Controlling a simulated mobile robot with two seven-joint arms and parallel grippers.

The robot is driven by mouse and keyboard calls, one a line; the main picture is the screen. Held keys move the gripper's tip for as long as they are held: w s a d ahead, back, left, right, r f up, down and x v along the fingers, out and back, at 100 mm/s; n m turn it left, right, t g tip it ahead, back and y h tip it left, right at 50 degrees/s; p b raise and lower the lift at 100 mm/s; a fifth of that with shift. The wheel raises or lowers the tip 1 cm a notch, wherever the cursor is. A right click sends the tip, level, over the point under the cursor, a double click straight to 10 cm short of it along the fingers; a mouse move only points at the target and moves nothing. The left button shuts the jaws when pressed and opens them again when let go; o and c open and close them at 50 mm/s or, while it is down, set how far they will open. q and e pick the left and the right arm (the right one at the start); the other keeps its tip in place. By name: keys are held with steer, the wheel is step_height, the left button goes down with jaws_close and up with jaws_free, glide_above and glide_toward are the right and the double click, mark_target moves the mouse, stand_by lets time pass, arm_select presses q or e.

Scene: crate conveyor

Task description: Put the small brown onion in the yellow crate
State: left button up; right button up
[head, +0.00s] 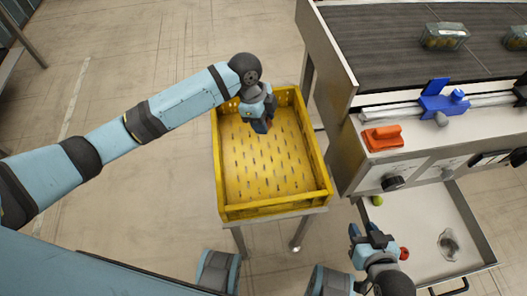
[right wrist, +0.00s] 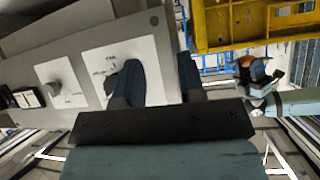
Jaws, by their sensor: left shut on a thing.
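The yellow crate (head: 222,180) stands on a stand in the middle of the head view, its perforated floor bare. Its side also shows at the top of the right wrist view (right wrist: 250,22). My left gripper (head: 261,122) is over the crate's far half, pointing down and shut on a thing. The small brown onion is mostly hidden by the fingers; an orange-brown patch shows between them in the right wrist view (right wrist: 258,63). My right gripper (head: 372,238) is open and empty, right of the crate by the metal tray.
The metal tray (head: 425,272) holds a green round thing (head: 377,201), a red thing (head: 404,253) and a clear glass-like thing (head: 449,243). The conveyor (head: 400,45) carries clear packs (head: 443,36). An orange block (head: 383,137) sits on the conveyor's edge. Floor left of the crate is free.

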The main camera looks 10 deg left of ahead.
arm_select(q)
steer(key=b, duration=0.2)
glide_above(266, 155)
steer(key=f, duration=0.6)
steer(key=a+f, duration=0.1)
steer(key=f, duration=0.3)
steer(key=x, duration=0.4)
steer(key=shift+a+b, duration=0.3)
steer(key=shift+a, duration=0.1)
steer(key=shift+w+f, duration=0.1)
steer(key=shift+f, duration=0.1)
arm_select(e)
steer(key=shift+w+a+f+t, duration=0.1)
steer(key=shift+w+a+t, duration=0.1)
steer(key=shift+a+t, duration=0.1)
arm_select(q)
steer(key=o, duration=0.9)
arm_select(e)
steer(key=shift+d+f, duration=0.1)
steer(key=shift+f, duration=0.15)
steer(key=shift+s+f, duration=0.1)
arm_select(q)
steer(key=p+v, duration=0.2)
steer(key=v, duration=1)
arm_select(e)
steer(key=shift+s+d, duration=0.15)
steer(key=shift+d, duration=0.05)
steer(key=shift+r, duration=0.25)
